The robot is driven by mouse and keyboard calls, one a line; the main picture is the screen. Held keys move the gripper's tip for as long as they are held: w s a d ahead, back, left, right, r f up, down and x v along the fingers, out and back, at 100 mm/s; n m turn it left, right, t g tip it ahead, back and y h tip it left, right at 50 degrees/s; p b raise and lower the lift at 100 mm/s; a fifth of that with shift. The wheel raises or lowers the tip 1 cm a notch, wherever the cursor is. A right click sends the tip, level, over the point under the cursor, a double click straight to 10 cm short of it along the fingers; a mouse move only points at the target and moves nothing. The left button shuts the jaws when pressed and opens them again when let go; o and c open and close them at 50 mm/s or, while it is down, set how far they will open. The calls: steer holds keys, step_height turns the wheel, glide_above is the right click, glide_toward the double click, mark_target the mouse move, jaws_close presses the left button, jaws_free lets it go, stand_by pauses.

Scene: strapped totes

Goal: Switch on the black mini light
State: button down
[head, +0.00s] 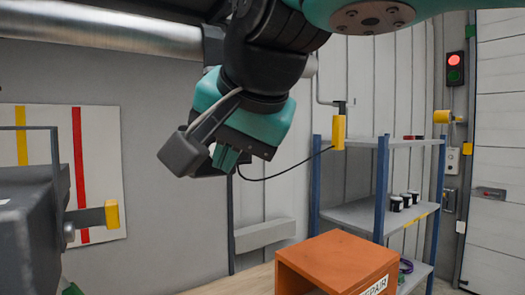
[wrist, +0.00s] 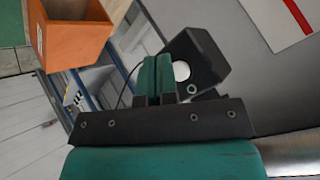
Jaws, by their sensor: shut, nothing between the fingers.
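A black box with a round white face (wrist: 207,58), which looks like the black mini light, is just beyond the fingers in the wrist view. The fingers hide part of it, and I cannot tell whether they touch it. My gripper (head: 226,159) hangs in the upper middle of the head view, tilted downward. Its teal fingers (wrist: 155,74) are shut together with nothing between them. In the head view the box is not clearly distinguishable from the dark parts around my gripper.
An orange box (head: 335,262) stands at lower right. A shelf (head: 368,215) behind it holds several small black items. A thin black cable (head: 285,177) runs from near my gripper toward a yellow fitting (head: 338,132). A dark box (head: 28,230) with a yellow-tipped lever (head: 112,213) is at left.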

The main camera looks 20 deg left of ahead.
steer(key=shift+w+a, duration=0.1)
stand_by(0.7)
steer(key=shift+w+a+p, duration=0.2)
steer(key=shift+a+p, duration=0.05)
steer(key=shift+p, duration=0.05)
steer(key=shift+w+a, duration=0.25)
steer(key=shift+a, duration=0.05)
stand_by(0.7)
stand_by(0.3)
steer(key=shift+s+d, duration=0.55)
steer(key=shift+d, duration=0.05)
steer(key=shift+d+b, duration=0.1)
steer(key=shift+b, duration=0.2)
steer(key=shift+s+d+b, duration=1)
steer(key=shift+s+d, duration=0.6)
steer(key=shift+d, duration=0.25)
